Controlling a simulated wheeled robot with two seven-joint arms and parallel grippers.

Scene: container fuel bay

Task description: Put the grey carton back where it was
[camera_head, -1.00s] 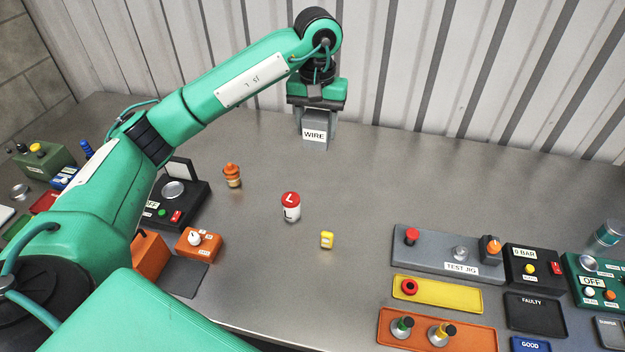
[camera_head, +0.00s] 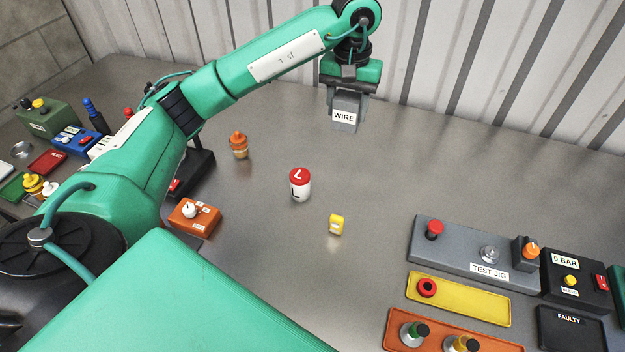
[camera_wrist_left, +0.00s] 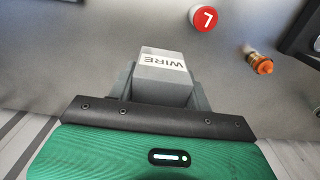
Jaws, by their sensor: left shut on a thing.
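The grey carton (camera_head: 346,106) with a white WIRE label is between the fingers of my left gripper (camera_head: 345,112), which is shut on it. The gripper points down near the corrugated back wall. The carton also shows in the left wrist view (camera_wrist_left: 163,72), gripped between the two grey fingers (camera_wrist_left: 160,88). Its lower end appears to be above the grey table, but I cannot tell the exact height. My right gripper is not in view.
A white canister with a red L lid (camera_head: 300,185), an orange-topped item (camera_head: 239,145) and a small yellow item (camera_head: 336,225) stand mid-table. The grey test jig (camera_head: 455,258), yellow tray (camera_head: 459,300) and orange tray (camera_head: 400,340) lie right. Table right of the carton is clear.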

